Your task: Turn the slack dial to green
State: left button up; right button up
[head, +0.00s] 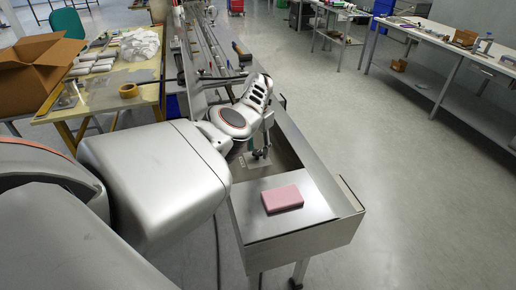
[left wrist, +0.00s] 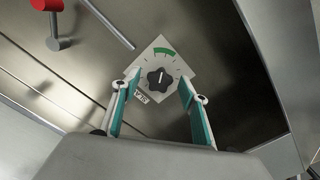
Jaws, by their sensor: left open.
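The slack dial is a black knob (left wrist: 158,80) on a pale diamond-shaped plate (left wrist: 161,54), seen in the left wrist view. A green arc (left wrist: 165,51) is printed on the plate above the knob. A light mark on the knob points upward, near the arc; I cannot tell exactly where it reads. My left gripper (left wrist: 158,93) is open, its teal-padded fingers on either side of the knob, with gaps visible. In the head view the left gripper (head: 261,155) is down at the metal trough, by the plate (head: 257,161), mostly covering the knob. My right gripper is not in view.
A pink block (head: 282,198) lies on the flat metal cover in the trough (head: 316,238). A red knob (left wrist: 46,5) and a metal rod (left wrist: 108,23) are near the dial.

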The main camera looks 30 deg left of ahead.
aim_at(258, 151)
pick_arm(q)
notch_tip(258, 151, up, 12)
dwell(0.6)
dwell(0.4)
